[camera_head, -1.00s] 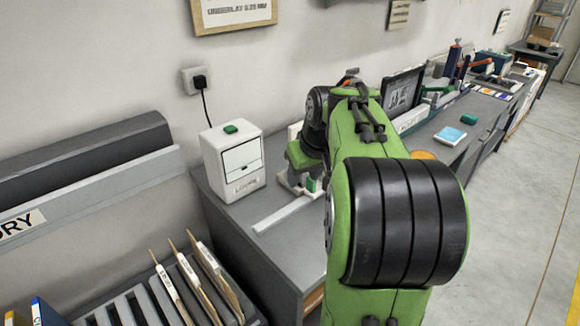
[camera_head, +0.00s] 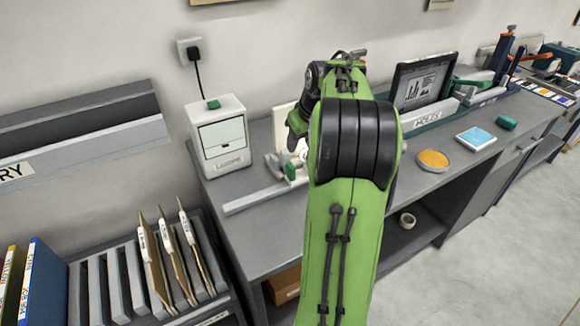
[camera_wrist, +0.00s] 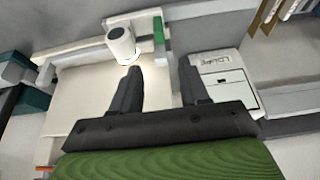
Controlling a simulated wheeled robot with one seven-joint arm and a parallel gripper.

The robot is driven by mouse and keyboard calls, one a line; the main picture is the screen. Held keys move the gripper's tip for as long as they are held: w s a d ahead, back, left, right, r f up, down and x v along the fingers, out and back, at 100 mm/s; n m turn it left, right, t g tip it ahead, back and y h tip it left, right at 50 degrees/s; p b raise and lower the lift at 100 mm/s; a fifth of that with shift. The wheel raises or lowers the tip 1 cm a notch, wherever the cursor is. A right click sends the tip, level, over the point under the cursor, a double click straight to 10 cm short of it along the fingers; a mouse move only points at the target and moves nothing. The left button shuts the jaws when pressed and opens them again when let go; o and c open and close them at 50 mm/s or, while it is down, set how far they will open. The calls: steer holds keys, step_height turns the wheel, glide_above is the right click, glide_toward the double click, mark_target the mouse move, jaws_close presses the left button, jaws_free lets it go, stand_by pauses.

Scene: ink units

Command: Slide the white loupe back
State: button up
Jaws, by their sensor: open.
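The white loupe (camera_wrist: 121,44) is a short white cylinder with a dark top ring, in the upper left-middle of the wrist view. It sits by a pale rail beside a white panel (camera_wrist: 85,95). A green block (camera_wrist: 158,35) stands just right of it, and shows in the head view (camera_head: 290,171). My gripper (camera_wrist: 160,68) is open and empty; the loupe lies beyond its left fingertip, not between the fingers. Whether that finger touches it I cannot tell. In the head view my arm hides most of the loupe area and the gripper.
A white box (camera_head: 217,137) with a front panel and label stands left of my arm on the grey desk (camera_head: 262,231). A long grey bar (camera_head: 252,199) lies in front. A framed screen (camera_head: 424,82), orange disc (camera_head: 433,160) and blue pad (camera_head: 476,138) are to the right.

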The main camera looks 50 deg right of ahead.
mark_target(291, 166)
steer(key=b+x, duration=0.2)
steer(key=x, duration=1.2)
steer(key=shift+f+b, duration=0.2)
steer(key=shift+b, duration=0.1)
jaws_close()
